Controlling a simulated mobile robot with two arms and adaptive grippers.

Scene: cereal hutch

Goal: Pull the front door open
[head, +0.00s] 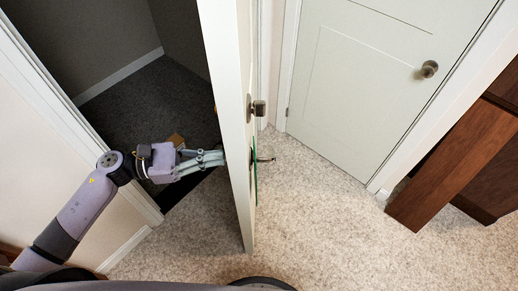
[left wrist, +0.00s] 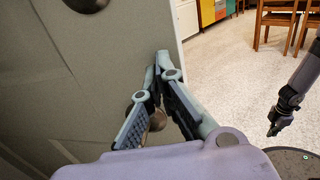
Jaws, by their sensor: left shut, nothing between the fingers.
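In the head view a white door (head: 232,130) stands ajar, seen nearly edge-on, with a round knob (head: 257,108) on its right face. My left gripper (head: 222,157) is on the door's left side, fingers together and empty, tips close to the door face; I cannot tell if they touch. In the left wrist view the shut fingertips (left wrist: 163,58) lie over the door's edge, with the grey door face (left wrist: 90,75) at left. A knob (left wrist: 157,120) is partly hidden behind the fingers. My right gripper (left wrist: 277,128) is small and dark in that view.
A closed pale door (head: 370,80) with a knob (head: 429,69) stands at the right. A dark carpeted space (head: 130,105) lies behind the open door. Brown wooden furniture (head: 445,165) is at far right. The speckled floor (head: 320,220) in front is clear.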

